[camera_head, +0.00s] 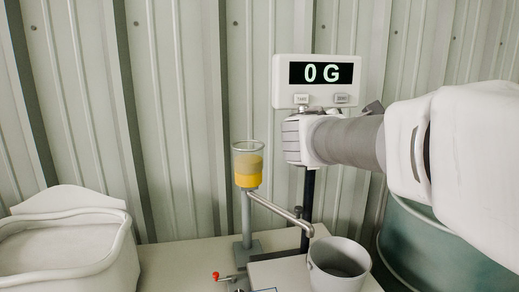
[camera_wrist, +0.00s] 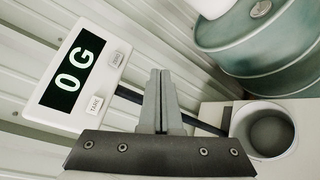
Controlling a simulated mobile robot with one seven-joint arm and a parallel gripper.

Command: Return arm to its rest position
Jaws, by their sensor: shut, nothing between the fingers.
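My gripper (camera_wrist: 160,98) is shut with nothing between its fingers in the wrist view. In the head view my arm reaches in from the right, and the hand (camera_head: 303,140) is raised in front of the scale's post, just below the display. The fingers cannot be made out clearly there. The scale display (camera_head: 320,96) reads "0 G" and has two buttons under its screen; it also shows tilted in the wrist view (camera_wrist: 100,50). A grey bucket (camera_head: 338,270) stands on the scale below my arm; it shows at the right of the wrist view (camera_wrist: 243,130).
A clear hopper with yellow material (camera_head: 248,165) stands on a post with a sloping metal tube. A red-tipped part (camera_head: 215,275) is near its base. A white bulk bag (camera_head: 125,245) is at left. A teal drum (camera_head: 420,245) stands at right, and a corrugated wall (camera_head: 180,100) is behind.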

